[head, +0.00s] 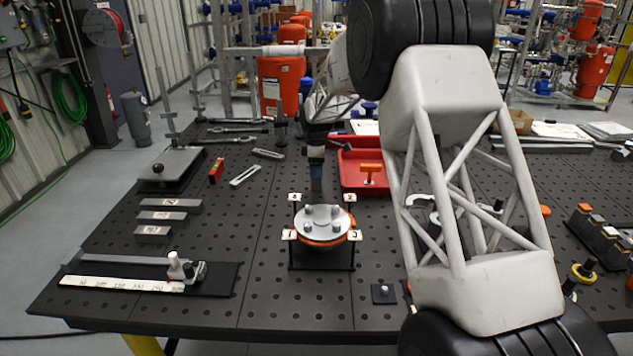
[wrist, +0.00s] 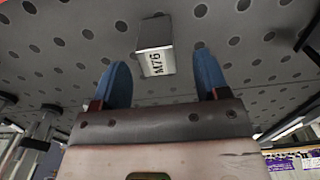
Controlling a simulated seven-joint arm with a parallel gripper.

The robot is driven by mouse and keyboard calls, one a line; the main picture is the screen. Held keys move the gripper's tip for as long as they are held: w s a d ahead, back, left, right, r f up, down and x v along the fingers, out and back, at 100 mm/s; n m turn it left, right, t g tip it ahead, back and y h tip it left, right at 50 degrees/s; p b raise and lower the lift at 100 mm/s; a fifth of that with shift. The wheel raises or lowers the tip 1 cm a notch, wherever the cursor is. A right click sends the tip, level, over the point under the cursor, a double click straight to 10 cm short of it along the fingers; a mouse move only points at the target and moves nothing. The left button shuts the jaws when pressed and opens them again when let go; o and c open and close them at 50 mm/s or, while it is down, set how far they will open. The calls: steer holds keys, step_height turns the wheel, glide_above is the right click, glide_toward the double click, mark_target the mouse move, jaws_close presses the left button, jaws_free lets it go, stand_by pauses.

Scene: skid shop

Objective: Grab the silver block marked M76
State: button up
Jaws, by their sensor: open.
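The silver block marked M76 (wrist: 155,38) shows in the wrist view on the dark perforated table. Its light label faces my camera and reads M76. My gripper (wrist: 160,62) is open, with one blue finger on each side of the block in the picture. Dark gaps show between the block and both fingers, and nothing is held. How far the fingertips are from the block in depth is hard to tell. In the head view my gripper (head: 316,178) points down over the table's middle, behind the round flange. I cannot make out the M76 block there.
A round flange fixture (head: 322,222) with small marker tags stands just in front of my gripper. A red tray (head: 362,182) is to its right. Several grey bars (head: 168,203) and a long white rule (head: 120,284) lie at left. The table (head: 262,292) has bare room front left of centre.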

steer(key=shift+f, duration=0.2)
steer(key=shift+w+f, duration=0.15)
steer(key=shift+f, duration=2.35)
steer(key=shift+c, duration=0.3)
steer(key=c, duration=1.1)
steer(key=shift+o, duration=0.2)
steer(key=shift+r, duration=0.15)
